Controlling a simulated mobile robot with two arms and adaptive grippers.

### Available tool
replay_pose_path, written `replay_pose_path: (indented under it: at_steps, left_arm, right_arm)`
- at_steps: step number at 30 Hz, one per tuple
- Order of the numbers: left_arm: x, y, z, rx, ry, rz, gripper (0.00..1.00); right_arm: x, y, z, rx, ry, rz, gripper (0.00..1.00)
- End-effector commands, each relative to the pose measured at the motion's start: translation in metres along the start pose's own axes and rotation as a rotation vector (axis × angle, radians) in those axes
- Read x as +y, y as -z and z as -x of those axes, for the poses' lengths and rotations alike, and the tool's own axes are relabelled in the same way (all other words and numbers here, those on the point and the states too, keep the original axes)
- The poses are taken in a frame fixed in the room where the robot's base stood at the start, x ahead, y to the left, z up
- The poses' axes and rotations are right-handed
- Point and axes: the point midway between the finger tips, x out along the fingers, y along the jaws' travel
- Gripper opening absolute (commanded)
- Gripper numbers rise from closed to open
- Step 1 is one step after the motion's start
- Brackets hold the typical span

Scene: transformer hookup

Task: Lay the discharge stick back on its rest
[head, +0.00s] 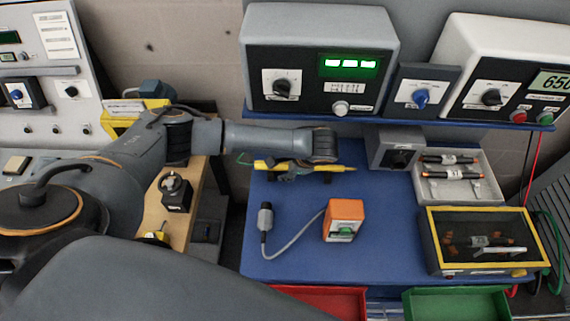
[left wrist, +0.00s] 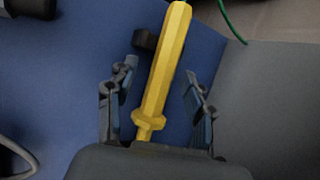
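The discharge stick (head: 335,168) is a long yellow rod with a collar near one end. It lies left to right near the back of the blue table (head: 385,235) in the head view. In the left wrist view the stick (left wrist: 165,75) runs between the two fingers of my left gripper (left wrist: 158,95). The fingers are apart, with a gap on each side of the stick. In the head view my left gripper (head: 292,172) is at the stick, partly hidden by the wrist. A small black block (left wrist: 144,40) shows beside the stick; I cannot tell whether it is the rest.
An orange box (head: 344,217) with a cable and plug stands mid-table. A grey box (head: 393,148), a white tray (head: 460,190) and a yellow-rimmed case (head: 480,268) are at right. Instruments stand on a shelf (head: 395,120) above.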

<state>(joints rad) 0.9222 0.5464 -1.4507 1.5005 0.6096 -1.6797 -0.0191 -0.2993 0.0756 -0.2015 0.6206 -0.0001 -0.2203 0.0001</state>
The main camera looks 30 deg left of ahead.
Motion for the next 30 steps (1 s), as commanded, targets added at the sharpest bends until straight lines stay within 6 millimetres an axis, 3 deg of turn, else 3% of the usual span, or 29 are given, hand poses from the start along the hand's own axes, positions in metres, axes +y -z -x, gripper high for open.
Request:
replay_pose_path:
  at_steps: [8,21,30]
  left_arm:
    - [0.0,0.001,0.013,0.002,-0.001,-0.001,0.52]
    - [0.0,0.001,0.1,0.004,0.001,-0.001,0.52]
    - [0.0,0.0,0.12,-0.001,0.0,0.0,0.52]
  right_arm:
    - [0.006,-0.003,0.0,-0.004,-0.007,0.002,0.4]
    - [0.004,-0.002,0.0,-0.002,-0.005,0.0,0.4]
    - [0.004,-0.001,0.0,-0.002,-0.004,0.0,0.4]
